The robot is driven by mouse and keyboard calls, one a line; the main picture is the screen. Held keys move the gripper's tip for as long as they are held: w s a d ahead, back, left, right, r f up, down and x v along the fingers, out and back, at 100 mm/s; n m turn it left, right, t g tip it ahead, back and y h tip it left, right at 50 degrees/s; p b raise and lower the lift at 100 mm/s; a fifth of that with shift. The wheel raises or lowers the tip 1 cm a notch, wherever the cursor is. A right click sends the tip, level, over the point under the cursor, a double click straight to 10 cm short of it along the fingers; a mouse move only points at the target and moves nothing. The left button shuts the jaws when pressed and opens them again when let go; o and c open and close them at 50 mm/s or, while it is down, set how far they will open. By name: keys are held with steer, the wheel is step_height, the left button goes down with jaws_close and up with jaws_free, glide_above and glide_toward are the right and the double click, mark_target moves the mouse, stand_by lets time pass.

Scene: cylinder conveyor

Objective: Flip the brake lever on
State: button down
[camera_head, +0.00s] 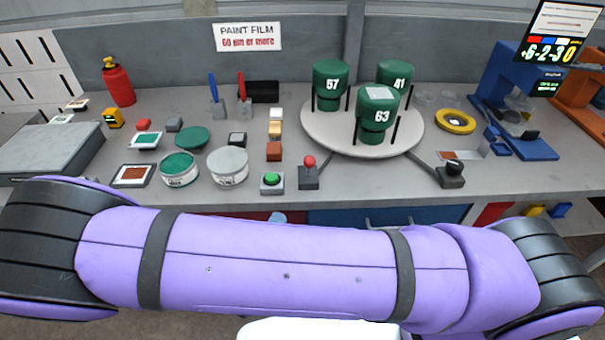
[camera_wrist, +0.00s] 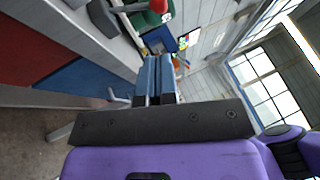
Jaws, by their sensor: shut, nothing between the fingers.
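Two small levers stand near the front of the bench. One has a red knob (camera_head: 309,162) on an upright stem in a grey base. The other has a dark knob (camera_head: 453,168) on a low dark base to the right. I cannot tell from labels which is the brake. A round turntable (camera_head: 340,142) with green numbered canisters (camera_head: 376,112) sits between and behind them. My gripper (camera_wrist: 157,62) shows in the wrist view with its fingers together and empty, apart from any lever. A red knob (camera_wrist: 158,6) shows at that view's top edge. The head view does not show my gripper.
A green button (camera_head: 271,180) sits left of the red-knobbed lever. A blue stand (camera_head: 515,95) is at right. My purple arm crosses the foreground.

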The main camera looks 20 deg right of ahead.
mark_target(306, 166)
stand_by(0.3)
steer(key=x, duration=1.4)
steer(key=shift+w, duration=0.1)
steer(key=w+d+r+n+g+y, duration=0.1)
steer(key=w+n+g+y, duration=0.1)
steer(key=w+g, duration=0.1)
steer(key=w+d+r+n+g+y, duration=0.1)
steer(key=w+r+n+g+y, duration=0.1)
steer(key=w, duration=0.4)
steer(key=shift+g+y, duration=0.6)
steer(key=shift+w+d, duration=0.15)
stand_by(0.5)
steer(key=shift+r, duration=0.1)
